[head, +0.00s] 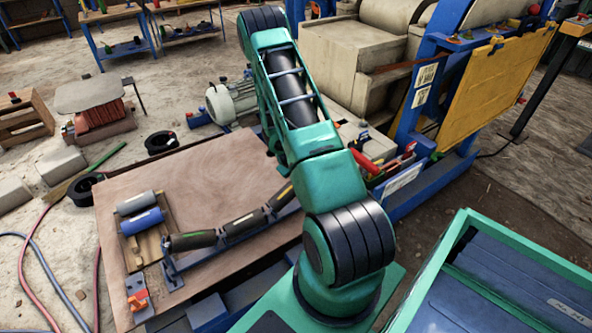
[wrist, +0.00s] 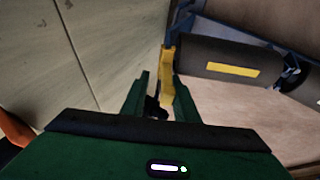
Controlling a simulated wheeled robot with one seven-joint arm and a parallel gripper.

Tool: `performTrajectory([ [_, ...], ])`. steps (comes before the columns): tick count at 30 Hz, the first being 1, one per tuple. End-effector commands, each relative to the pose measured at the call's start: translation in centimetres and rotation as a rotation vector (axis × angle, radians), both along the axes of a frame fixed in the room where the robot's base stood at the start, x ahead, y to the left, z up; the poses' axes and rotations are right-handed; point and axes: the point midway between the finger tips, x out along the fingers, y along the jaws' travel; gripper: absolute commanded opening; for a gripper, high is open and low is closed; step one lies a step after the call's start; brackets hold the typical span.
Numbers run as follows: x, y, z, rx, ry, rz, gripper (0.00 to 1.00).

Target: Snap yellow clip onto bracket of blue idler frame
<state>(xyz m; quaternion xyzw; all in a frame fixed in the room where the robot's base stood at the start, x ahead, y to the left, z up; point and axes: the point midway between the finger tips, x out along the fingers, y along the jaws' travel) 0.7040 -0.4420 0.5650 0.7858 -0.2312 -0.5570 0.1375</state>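The blue idler frame (head: 225,244) lies on a brown board in the head view, carrying dark rollers. One roller with a yellow label (wrist: 232,70) and part of the frame's blue bracket (wrist: 171,22) show in the wrist view. The yellow clip (wrist: 167,74) stands between the green fingers of my gripper (wrist: 160,90), close against the right finger, with a dark part at its lower end. My gripper appears shut on it. The clip's upper end is by the bracket; I cannot tell whether they touch. In the head view my arm hides the gripper and clip.
A wooden pallet (head: 155,247) with a grey roller (head: 135,203) and a blue roller (head: 142,221) is on the board (head: 205,165). An orange-red item (head: 138,298) lies at its near left corner. The blue and beige machine stands behind right.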

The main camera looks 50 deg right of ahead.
Motion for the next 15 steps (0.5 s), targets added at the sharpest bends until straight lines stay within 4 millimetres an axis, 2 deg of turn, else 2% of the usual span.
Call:
performTrajectory([
  [1,-0.5,0.6,-0.6,0.016,0.013,-0.001,0.37],
  [8,-0.7,0.9,-0.5,0.019,0.016,0.000,0.37],
  [11,-0.8,1.4,0.3,0.019,0.015,0.001,0.37],
  [15,-1.2,2.4,2.3,0.013,0.011,0.002,0.37],
])
